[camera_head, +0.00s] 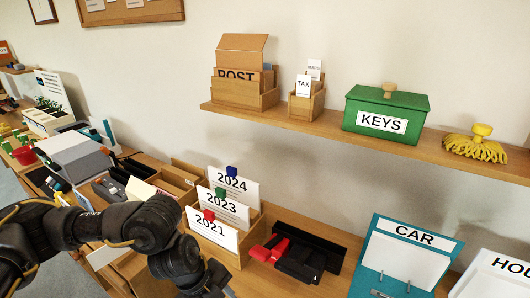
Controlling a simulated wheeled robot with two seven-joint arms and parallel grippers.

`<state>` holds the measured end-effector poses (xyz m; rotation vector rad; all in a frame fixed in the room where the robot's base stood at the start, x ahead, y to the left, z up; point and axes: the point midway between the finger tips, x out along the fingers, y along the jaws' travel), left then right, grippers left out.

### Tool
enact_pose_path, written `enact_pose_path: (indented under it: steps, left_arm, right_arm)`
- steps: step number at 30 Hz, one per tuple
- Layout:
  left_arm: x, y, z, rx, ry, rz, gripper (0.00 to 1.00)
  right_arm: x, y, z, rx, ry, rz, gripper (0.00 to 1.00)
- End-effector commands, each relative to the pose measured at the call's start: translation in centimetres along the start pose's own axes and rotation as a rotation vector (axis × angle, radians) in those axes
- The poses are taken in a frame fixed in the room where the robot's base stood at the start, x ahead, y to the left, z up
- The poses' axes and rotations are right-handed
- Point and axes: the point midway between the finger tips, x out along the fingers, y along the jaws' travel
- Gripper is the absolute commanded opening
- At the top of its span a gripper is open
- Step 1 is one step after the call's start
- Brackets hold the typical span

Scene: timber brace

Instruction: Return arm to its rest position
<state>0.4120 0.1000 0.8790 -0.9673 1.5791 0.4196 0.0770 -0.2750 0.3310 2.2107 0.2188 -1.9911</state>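My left arm (150,222) comes in from the left and bends down in front of the wooden file box. Its gripper end (217,279) is low in the picture, close to the bottom edge. The fingers are dark and partly hidden, so I cannot tell whether they are open or hold anything. My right arm and gripper are not in view.
The file box (248,256) holds cards marked 2024, 2023 and 2021. Red and black desk items (300,262) lie right of it, before a CAR binder (366,285). A wall shelf (318,124) carries a POST box, a TAX box and a green KEYS box (386,102).

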Motion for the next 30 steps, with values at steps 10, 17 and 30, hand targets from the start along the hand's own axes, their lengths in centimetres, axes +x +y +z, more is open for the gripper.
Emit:
enact_pose_path:
  steps: [10, 17, 30]
  left_arm:
    - [2.3, -5.7, -13.5, -0.088, 0.381, -0.429, 0.42]
    - [-0.4, -8.9, -13.7, -0.506, 0.48, -0.761, 0.42]
    - [4.3, 8.2, 2.1, -1.588, 0.049, -0.737, 0.42]
  right_arm:
    - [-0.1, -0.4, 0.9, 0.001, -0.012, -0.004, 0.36]
    - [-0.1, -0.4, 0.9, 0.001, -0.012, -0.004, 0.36]
    - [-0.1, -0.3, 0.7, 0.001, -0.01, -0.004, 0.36]
